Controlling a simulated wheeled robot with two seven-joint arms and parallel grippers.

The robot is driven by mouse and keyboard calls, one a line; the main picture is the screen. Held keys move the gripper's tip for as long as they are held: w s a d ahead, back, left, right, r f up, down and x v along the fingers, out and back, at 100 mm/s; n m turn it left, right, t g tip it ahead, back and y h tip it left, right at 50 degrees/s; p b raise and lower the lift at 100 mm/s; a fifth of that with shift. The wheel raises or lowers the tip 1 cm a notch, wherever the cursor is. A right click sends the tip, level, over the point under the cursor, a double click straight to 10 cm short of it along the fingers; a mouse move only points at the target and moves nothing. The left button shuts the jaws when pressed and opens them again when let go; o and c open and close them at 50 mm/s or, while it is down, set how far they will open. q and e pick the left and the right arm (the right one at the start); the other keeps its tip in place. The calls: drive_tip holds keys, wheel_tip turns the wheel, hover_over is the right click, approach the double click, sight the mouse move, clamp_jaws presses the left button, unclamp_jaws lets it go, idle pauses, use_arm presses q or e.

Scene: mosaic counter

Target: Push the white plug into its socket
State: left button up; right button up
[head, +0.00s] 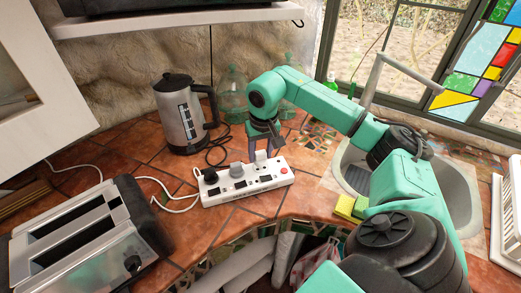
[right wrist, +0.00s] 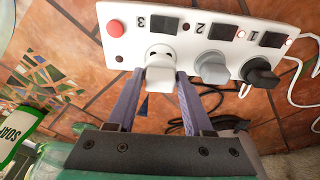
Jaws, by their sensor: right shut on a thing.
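The white plug (head: 261,156) is at the right end of the white power strip (head: 247,193). In the right wrist view the plug (right wrist: 160,76) sits between the two purple fingers of my right gripper (right wrist: 155,80), which is shut on it. The plug overlaps the lower part of the round white socket (right wrist: 163,52) by switch 3, and dark marks of the socket show above it. I cannot tell how deep the plug sits. In the head view my right gripper (head: 263,146) is behind the strip. My left gripper is not in view.
A grey plug (right wrist: 212,68) and a black plug (right wrist: 260,74) fill the other sockets. A kettle (head: 183,115) stands behind the strip and a toaster (head: 80,235) at left. Yellow sponges (head: 346,206) lie by the sink (head: 455,185). A soap bottle (right wrist: 20,130) shows at the wrist view's left.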

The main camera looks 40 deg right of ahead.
sight(262, 163)
drive_tip(key=shift+f+b, duration=0.7)
drive_tip(key=shift+f, duration=0.4)
idle(0.5)
drive_tip(key=o, duration=1.3)
drive_tip(key=shift+o, duration=0.2)
drive_tip(key=shift+r, duration=0.15)
drive_tip(key=shift+r, duration=0.3)
wheel_tip(262, 163, up, 14)
drive_tip(key=s+p, duration=0.1)
drive_tip(key=s, duration=0.1)
drive_tip(key=shift+a+f, duration=0.2)
drive_tip(key=shift+a, duration=0.2)
